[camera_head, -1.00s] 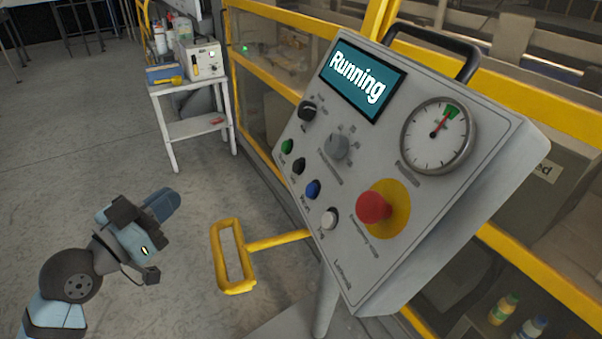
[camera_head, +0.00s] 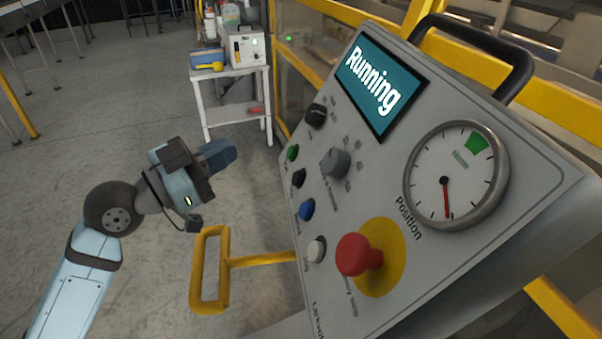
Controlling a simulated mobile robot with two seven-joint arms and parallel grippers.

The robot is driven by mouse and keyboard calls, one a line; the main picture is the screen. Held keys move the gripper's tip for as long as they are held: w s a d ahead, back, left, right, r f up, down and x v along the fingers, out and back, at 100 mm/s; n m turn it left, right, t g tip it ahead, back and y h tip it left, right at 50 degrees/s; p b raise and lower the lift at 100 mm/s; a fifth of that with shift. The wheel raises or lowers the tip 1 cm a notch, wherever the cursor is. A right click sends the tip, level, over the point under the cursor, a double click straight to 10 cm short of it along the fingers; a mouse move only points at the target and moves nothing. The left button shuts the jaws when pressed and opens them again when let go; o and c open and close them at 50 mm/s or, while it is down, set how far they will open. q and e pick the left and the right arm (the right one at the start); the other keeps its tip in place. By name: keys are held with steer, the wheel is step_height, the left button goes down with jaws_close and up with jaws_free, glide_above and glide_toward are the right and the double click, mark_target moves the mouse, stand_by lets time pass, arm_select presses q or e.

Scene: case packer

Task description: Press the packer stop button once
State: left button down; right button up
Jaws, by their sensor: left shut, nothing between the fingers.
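The tilted grey control panel (camera_head: 420,255) fills the right side, and its screen (camera_head: 380,84) reads "Running". A column of small buttons runs down its left side: green (camera_head: 292,153), black (camera_head: 299,178), blue (camera_head: 307,209) and white (camera_head: 317,249). Their labels are too small to read surely, so I cannot tell which is the stop button by its label. A big red emergency stop mushroom (camera_head: 359,254) sits on a yellow disc. My left gripper (camera_head: 222,154) is shut and empty, left of the buttons and apart from the panel. My right gripper is not in view.
A yellow bar handle (camera_head: 210,270) sticks out left of the panel, below my left gripper. Dark selector knobs (camera_head: 335,163) and a round gauge (camera_head: 455,174) share the panel. A white cart (camera_head: 235,74) stands behind.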

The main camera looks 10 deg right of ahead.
arm_select(q)
steer(key=d+f, duration=0.4)
steer(key=d, duration=0.3)
steer(key=shift+d+f, duration=0.2)
steer(key=shift+d, duration=0.1)
stand_by(2.2)
steer(key=shift+d+f+b, duration=0.2)
steer(key=shift+d+b, duration=0.1)
steer(key=shift+d, duration=0.05)
steer(key=shift+d+f, duration=0.2)
steer(key=shift+d, duration=0.15)
stand_by(0.8)
steer(key=shift+a, duration=0.1)
steer(key=shift+a+r, duration=0.4)
steer(key=shift+a, duration=0.2)
steer(key=shift+a+r, duration=0.4)
steer(key=shift+a, duration=0.35)
steer(key=shift+a+r, duration=0.45)
steer(key=shift+a, duration=0.25)
steer(key=shift+a+r, duration=0.4)
steer(key=shift+a, duration=0.35)
